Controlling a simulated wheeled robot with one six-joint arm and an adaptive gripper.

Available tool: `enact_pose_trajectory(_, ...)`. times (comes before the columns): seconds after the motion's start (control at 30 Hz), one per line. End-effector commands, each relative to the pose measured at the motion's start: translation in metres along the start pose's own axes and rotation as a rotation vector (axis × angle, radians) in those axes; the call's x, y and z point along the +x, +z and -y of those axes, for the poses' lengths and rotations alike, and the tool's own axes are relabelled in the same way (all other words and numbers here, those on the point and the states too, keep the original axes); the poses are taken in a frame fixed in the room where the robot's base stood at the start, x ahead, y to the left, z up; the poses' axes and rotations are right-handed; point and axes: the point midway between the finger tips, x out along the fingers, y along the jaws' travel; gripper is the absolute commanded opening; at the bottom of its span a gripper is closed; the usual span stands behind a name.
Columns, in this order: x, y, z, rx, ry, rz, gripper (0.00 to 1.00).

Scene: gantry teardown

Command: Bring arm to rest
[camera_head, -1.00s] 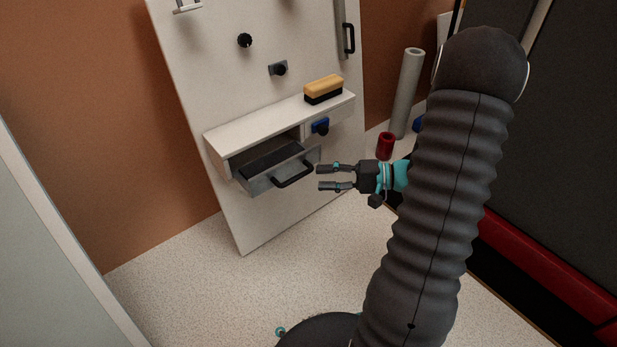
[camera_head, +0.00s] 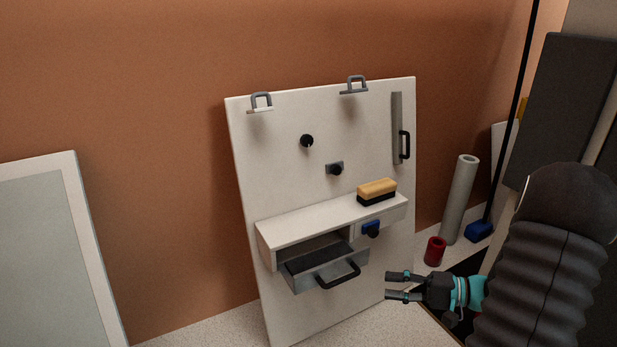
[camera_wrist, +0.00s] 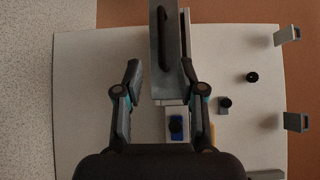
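My gripper (camera_head: 392,286) is open and empty in the head view, held in the air to the right of the open drawer (camera_head: 326,270). Its fingers point left toward the drawer's dark handle (camera_head: 338,275), with a gap between. In the wrist view my gripper (camera_wrist: 160,85) shows both fingers spread apart. The drawer (camera_wrist: 168,80) lies beyond the fingertips there, and a blue knob block (camera_wrist: 177,124) shows between the fingers. My arm is bent at the right side of the head view.
A white panel (camera_head: 270,170) carries knobs, hooks and a shelf (camera_head: 310,225) with a yellow-black sponge (camera_head: 377,190). A red cup (camera_head: 434,251) and a grey roll (camera_head: 459,200) stand right, near my arm. A framed board (camera_head: 70,250) stands left.

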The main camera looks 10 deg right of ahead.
Motion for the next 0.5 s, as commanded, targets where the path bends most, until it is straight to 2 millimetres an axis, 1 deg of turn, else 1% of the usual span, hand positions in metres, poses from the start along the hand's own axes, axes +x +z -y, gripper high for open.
enact_pose_trajectory(0.13,0.0,-0.001,-0.006,0.083,0.026,-0.008,0.39)
enact_pose_trajectory(0.23,0.0,0.005,-0.023,0.188,0.099,0.006,0.39)
enact_pose_trajectory(0.3,0.0,0.016,-0.04,0.275,0.17,0.026,0.39)
enact_pose_trajectory(0.37,-0.002,0.027,-0.052,0.339,0.239,0.039,0.39)
enact_pose_trajectory(0.43,-0.006,0.04,-0.059,0.389,0.327,0.048,0.39)
enact_pose_trajectory(0.5,-0.008,0.053,-0.062,0.419,0.419,0.057,0.39)
